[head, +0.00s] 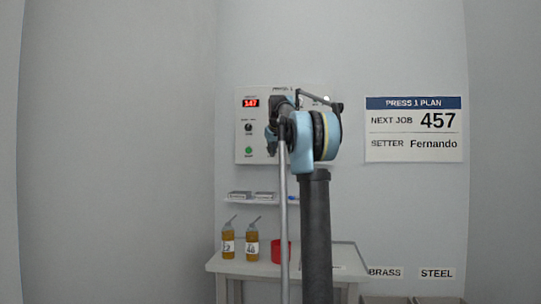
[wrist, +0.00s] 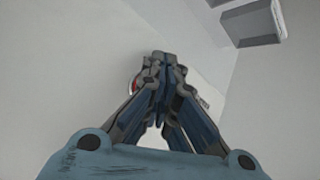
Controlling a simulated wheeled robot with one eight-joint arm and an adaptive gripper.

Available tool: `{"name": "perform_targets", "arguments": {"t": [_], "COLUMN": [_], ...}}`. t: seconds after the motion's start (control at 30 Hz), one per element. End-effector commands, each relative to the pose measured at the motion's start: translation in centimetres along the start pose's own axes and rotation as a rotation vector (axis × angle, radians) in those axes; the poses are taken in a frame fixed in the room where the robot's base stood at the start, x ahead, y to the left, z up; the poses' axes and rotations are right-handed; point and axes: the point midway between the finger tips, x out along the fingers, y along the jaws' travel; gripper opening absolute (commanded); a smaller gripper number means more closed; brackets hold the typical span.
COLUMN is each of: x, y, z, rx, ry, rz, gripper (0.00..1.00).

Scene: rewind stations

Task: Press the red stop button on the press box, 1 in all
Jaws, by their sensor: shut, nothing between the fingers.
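The press box (head: 241,128) is a white panel on the back wall in the head view, with a red digital display (head: 250,103), a dark knob (head: 249,127) and a green button (head: 249,151) on its left side. My arm hides most of its middle and right. The red stop button is not visible in the head view. In the wrist view, a small red part with a pale rim (wrist: 133,85), likely the stop button, peeks out left of my gripper (wrist: 161,60), mostly covered by the fingers. My gripper is shut and empty, in front of the panel. I cannot tell whether it touches the button.
Below the box are a small shelf (head: 238,201) and a table (head: 237,267) with two amber bottles (head: 228,244) and a red container (head: 275,251). A plan sign (head: 413,129) hangs on the right. A grey boxy object (wrist: 252,24) shows upper right in the wrist view.

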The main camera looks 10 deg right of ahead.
Motion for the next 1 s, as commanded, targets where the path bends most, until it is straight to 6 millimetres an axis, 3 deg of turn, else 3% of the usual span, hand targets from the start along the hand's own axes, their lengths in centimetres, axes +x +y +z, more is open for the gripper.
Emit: {"name": "perform_targets", "arguments": {"t": [0.53, 1.0], "x": [0.1, -1.0], "y": [0.1, -0.7], "z": [-0.1, 0.7], "rx": [0.000, 0.000], "ry": [0.000, 0.000], "rz": [0.000, 0.000], "gripper": [0.00, 0.00]}}
